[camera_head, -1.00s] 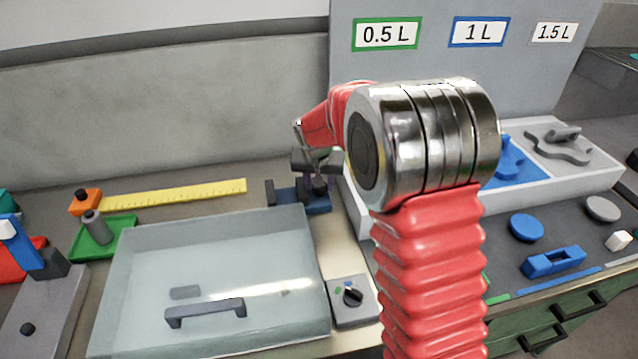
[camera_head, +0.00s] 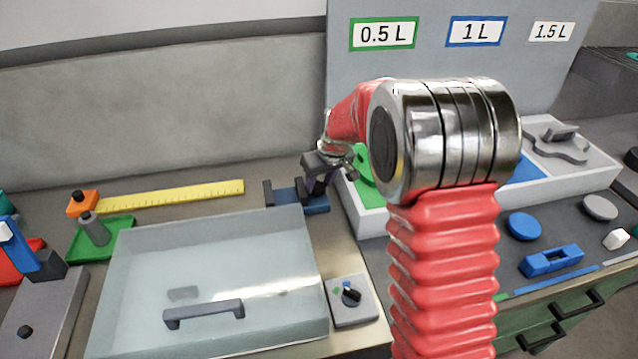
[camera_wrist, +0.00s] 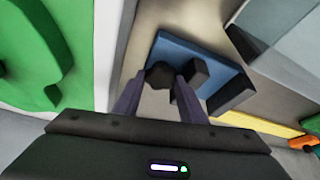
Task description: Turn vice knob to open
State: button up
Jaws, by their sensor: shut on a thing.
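The vice (camera_head: 290,196) has a blue base and dark jaw blocks and stands on the bench behind the clear-lidded box. In the wrist view the blue vice base (camera_wrist: 205,62) shows with two dark blocks. The dark vice knob (camera_wrist: 159,73) lies between the fingertips. My gripper (camera_wrist: 160,80) is shut on the knob, with its two purple-grey fingers on either side. In the head view my gripper (camera_head: 318,185) is at the right end of the vice, partly hidden by its own dark body.
The clear-lidded box (camera_head: 215,285) with a handle stands in front. A switch box (camera_head: 352,300) is beside it. A yellow ruler (camera_head: 170,195) lies to the left. A white tray (camera_head: 372,220) with a green piece (camera_head: 362,166) is close on the right.

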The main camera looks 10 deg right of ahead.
jog(key=shift+s+d+n, duration=0.1)
jog(key=shift+n, duration=0.3)
jog(key=shift+s+d+f, duration=0.1)
jog(key=shift+s+f, duration=0.05)
jog(key=shift+s, duration=0.05)
dwell(0.7)
jog(key=o, duration=1)
jog(key=shift+c, duration=0.2)
jog(key=shift+o, duration=0.5)
jog(key=shift+a, duration=0.2)
